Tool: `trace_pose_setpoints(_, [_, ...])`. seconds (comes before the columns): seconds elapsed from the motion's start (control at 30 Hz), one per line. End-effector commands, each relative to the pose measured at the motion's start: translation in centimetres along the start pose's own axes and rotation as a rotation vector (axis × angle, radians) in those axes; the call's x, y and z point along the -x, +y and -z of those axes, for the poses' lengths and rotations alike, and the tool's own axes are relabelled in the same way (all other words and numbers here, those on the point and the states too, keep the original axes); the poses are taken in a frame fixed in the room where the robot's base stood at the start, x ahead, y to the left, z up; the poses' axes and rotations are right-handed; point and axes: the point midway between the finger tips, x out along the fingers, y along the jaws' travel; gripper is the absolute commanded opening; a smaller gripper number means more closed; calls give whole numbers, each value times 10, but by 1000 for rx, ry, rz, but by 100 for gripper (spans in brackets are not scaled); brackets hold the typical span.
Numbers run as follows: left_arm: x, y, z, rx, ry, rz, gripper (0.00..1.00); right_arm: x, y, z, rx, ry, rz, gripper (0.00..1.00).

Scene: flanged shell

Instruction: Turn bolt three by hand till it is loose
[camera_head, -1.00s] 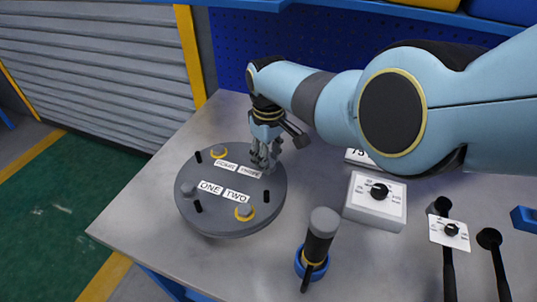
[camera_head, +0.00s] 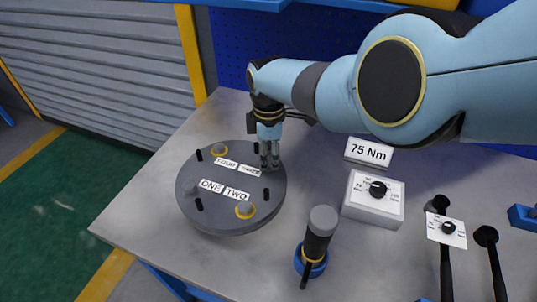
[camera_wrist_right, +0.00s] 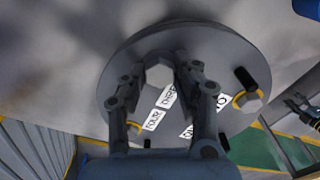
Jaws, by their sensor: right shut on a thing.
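A round grey flanged shell lid (camera_head: 230,222) lies on the bench with labels ONE, TWO, THREE and FOUR. My right gripper (camera_head: 269,160) points down at its back right edge, beside the THREE label (camera_head: 249,171). In the right wrist view its fingers (camera_wrist_right: 160,76) are shut on the grey hex head of bolt three (camera_wrist_right: 159,74). In the head view the fingers hide that bolt. Bolt four (camera_head: 219,149) and bolt two (camera_head: 245,208) have yellow rings around them. Bolt one (camera_head: 189,187) shows no ring. My left gripper is out of view.
Short black pins stand up from the lid. A grey-capped tool stands in a blue holder (camera_head: 311,267). To the right are a white dial box (camera_head: 374,199), a 75 Nm sign (camera_head: 369,152) and black-handled tools (camera_head: 446,229). The front left of the bench is clear.

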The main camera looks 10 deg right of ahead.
Motion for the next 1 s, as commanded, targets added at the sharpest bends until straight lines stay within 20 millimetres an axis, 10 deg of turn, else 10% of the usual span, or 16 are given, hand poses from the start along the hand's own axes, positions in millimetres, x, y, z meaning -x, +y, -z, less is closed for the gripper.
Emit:
trace_pose_setpoints(0.77, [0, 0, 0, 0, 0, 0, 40, -5, -6, -1, 98, -2, 13, 0])
trace_pose_setpoints(0.8, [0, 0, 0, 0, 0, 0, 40, -5, -6, -1, 98, -2, 12, 34])
trace_pose_setpoints(1.0, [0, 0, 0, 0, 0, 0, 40, -3, -3, 0, 97, -1, 7, 38])
